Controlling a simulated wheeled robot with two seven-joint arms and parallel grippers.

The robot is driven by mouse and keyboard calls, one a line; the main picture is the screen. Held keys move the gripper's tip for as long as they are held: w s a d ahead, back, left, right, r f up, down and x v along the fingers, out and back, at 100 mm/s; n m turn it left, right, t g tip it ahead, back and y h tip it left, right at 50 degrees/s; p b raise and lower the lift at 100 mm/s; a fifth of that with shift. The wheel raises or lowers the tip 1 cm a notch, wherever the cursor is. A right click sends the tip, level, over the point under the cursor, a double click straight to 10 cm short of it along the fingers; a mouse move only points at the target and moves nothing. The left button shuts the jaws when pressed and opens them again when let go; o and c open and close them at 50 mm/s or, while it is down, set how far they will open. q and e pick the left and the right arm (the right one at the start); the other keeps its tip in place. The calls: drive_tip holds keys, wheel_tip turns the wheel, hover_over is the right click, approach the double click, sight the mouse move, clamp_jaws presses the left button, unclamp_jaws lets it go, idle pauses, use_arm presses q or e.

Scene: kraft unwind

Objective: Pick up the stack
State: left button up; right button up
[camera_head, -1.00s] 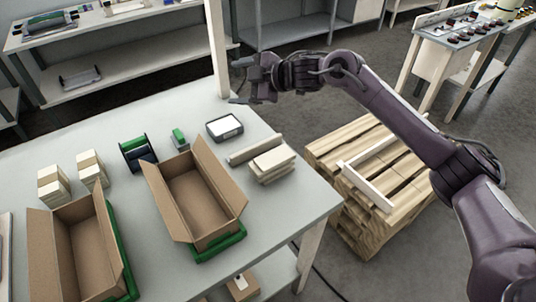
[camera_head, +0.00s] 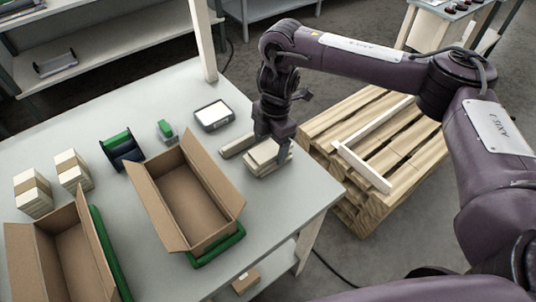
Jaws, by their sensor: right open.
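A small stack of flat cream pieces (camera_head: 257,160) lies on the grey table (camera_head: 310,178) near its right edge. My right gripper (camera_head: 273,145) is open and points down at this stack, with its fingers over the right part of it. The fingers hide part of the stack, and I cannot tell whether they touch it. Two banded cream stacks, one (camera_head: 33,192) at the far left and one (camera_head: 73,171) beside it, stand apart from the gripper. My left gripper is not in view.
An open cardboard box (camera_head: 190,205) stands on a green tray (camera_head: 216,247), with another open box (camera_head: 66,255) to its left. A scale (camera_head: 213,115), a tape dispenser (camera_head: 167,132) and a green spool (camera_head: 120,146) sit behind. A wooden pallet (camera_head: 400,150) is right of the table.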

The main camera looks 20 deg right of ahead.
sight(268, 147)
drive_tip(key=f, duration=0.3)
drive_tip(key=shift+s+a+f, duration=0.1)
drive_tip(key=shift+a+f, duration=0.25)
drive_tip(key=shift+f, duration=0.05)
drive_tip(key=c, duration=1.2)
drive_tip(key=shift+o, duration=0.2)
drive_tip(key=shift+r, duration=0.1)
